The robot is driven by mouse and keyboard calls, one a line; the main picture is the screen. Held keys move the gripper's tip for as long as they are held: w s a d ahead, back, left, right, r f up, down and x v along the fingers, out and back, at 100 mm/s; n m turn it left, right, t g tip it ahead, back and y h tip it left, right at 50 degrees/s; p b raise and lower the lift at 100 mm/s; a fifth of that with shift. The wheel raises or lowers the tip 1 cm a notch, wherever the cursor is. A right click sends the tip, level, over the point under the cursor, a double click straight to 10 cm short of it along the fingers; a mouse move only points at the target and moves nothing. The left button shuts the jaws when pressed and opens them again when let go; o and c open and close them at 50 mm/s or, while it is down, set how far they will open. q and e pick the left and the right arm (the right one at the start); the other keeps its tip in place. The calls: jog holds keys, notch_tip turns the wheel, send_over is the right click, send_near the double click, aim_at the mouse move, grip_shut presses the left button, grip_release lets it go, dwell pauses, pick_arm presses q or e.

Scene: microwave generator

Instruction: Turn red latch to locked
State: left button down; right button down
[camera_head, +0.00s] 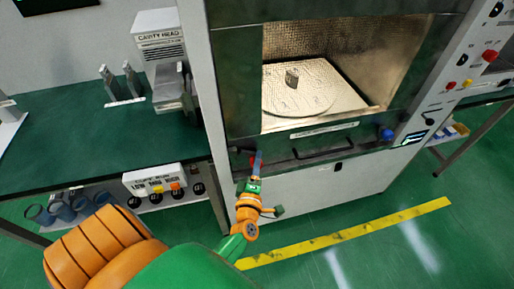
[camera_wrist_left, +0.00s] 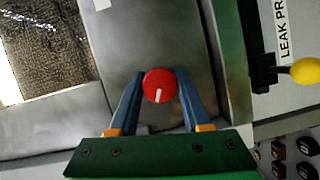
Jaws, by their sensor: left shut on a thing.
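The red latch (camera_wrist_left: 159,86) is a round red knob with a short white mark pointing down in the left wrist view. It sits on the grey metal front of the microwave unit. My left gripper (camera_wrist_left: 158,88) has a blue finger on each side of the knob and is shut on it. In the head view my left gripper (camera_head: 257,160) reaches the lower left of the unit's front, and only a little red shows beside its fingers. My right gripper is in neither view.
The open cavity (camera_head: 345,60) holds a round plate (camera_head: 298,98) with a small dark cylinder (camera_head: 292,77). A black handle (camera_head: 323,152) and a blue knob (camera_head: 386,133) are on the front, right of the gripper. A yellow knob (camera_wrist_left: 305,71) is at the right in the wrist view. A green bench (camera_head: 60,135) stands left.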

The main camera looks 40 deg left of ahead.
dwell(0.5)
pick_arm(q)
jog(key=shift+c, duration=1.8)
grip_release()
jog(key=shift+a, duration=0.15)
jog(key=v, duration=0.7)
